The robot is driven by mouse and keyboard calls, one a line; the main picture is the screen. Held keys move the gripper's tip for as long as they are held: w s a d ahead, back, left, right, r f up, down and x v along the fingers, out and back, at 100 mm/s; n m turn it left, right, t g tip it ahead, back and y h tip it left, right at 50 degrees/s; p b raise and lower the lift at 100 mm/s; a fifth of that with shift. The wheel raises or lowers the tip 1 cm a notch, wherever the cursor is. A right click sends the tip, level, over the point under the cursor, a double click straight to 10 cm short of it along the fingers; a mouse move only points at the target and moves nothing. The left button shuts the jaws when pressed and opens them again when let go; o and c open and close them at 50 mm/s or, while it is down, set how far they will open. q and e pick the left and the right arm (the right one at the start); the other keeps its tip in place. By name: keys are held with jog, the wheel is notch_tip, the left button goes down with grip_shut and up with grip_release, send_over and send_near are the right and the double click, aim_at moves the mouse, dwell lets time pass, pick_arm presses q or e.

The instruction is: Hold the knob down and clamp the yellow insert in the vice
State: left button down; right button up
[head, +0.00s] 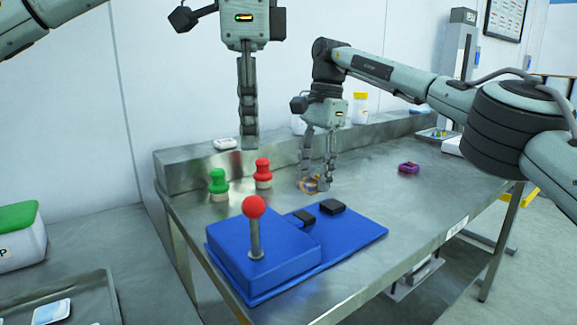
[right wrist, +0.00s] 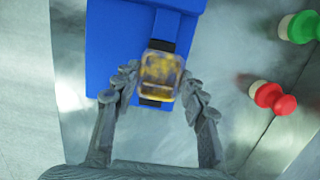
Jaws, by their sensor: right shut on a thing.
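The red ball knob (head: 254,207) stands upright on a metal stem over a blue block. The vice's two black jaws (head: 332,206) sit apart on the blue base (head: 355,236) to its right. My right gripper (head: 318,186) is shut on the yellow insert (head: 309,185), behind the vice. In the right wrist view the insert (right wrist: 161,74) is a blurred yellow block between the fingers, in line with the black jaws below it. My left gripper (head: 249,146) hangs empty above and behind the knob, fingers together, touching nothing.
A green peg-like piece (head: 218,182) and a red one (head: 263,172) stand behind the blue base. A purple ring-like object (head: 408,168) lies to the right on the metal table (head: 372,183). A raised ledge with bottles runs along the wall. The table right of the vice is mostly clear.

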aim_at(253, 196)
pick_arm(q)
jog(key=shift+f, duration=1.15)
jog(key=shift+f, duration=1.05)
jog(key=shift+f, duration=0.15)
jog(key=shift+f, duration=1)
jog(key=shift+f, duration=0.1)
jog(key=shift+f, duration=3.05)
pick_arm(e)
jog(key=shift+f, duration=2.4)
